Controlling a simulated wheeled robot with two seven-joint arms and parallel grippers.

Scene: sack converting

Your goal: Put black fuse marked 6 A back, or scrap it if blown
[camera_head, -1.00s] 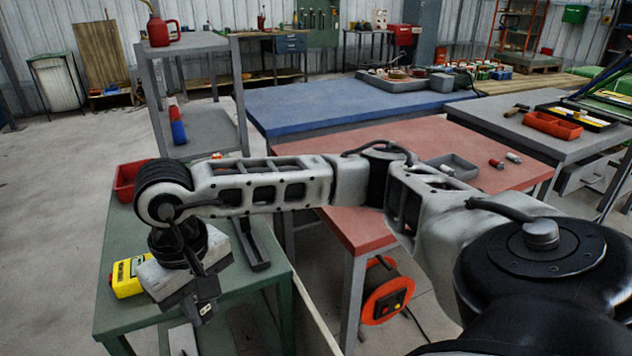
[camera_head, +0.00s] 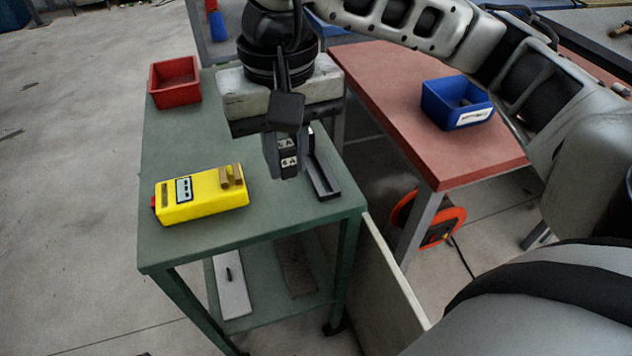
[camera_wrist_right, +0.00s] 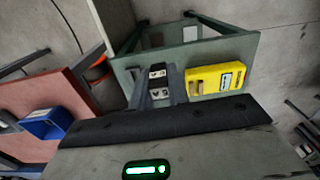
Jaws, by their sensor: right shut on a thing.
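My right gripper (camera_head: 286,172) is shut on the black fuse (camera_head: 290,162), whose pale label reads 6 A. It hangs over the green table (camera_head: 222,138); the gap below it is hard to judge. In the right wrist view, the fuse (camera_wrist_right: 158,84) sits between the fingers with two pale label patches showing. Whether it is blown does not show. The yellow tester (camera_head: 202,194) with a small display and brass-coloured contacts lies to the left of the gripper. It also shows in the right wrist view (camera_wrist_right: 216,78). My left gripper is not in view.
A black open channel-shaped holder (camera_head: 323,178) lies just right of the gripper. A red bin (camera_head: 175,82) stands at the table's far left corner. A blue bin (camera_head: 440,105) with a white label stands on the red table (camera_head: 455,160). An orange cable reel (camera_head: 447,222) is below.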

